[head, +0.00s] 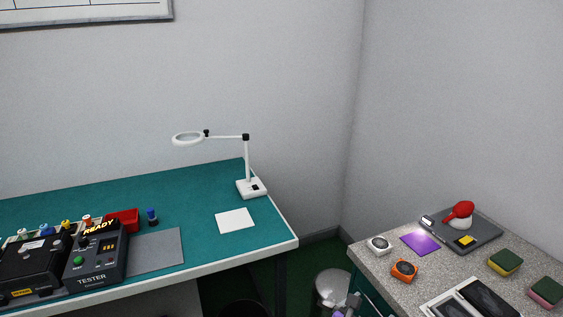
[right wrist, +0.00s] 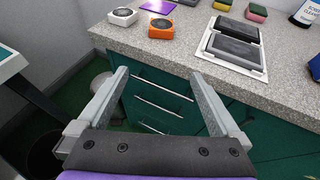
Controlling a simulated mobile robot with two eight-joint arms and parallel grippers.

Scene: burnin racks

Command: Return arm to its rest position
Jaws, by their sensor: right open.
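My right gripper (right wrist: 158,74) is open and empty in the right wrist view. Its two grey fingers stand wide apart in front of the teal drawers (right wrist: 160,103), below the speckled grey counter's edge. In the head view a small part of my right arm shows at the bottom, right of centre, beside the counter's left end. My left gripper is not in view.
A green-topped bench (head: 195,200) carries a magnifier lamp (head: 250,188) and a tester (head: 95,258). A bin (head: 331,285) stands between them.

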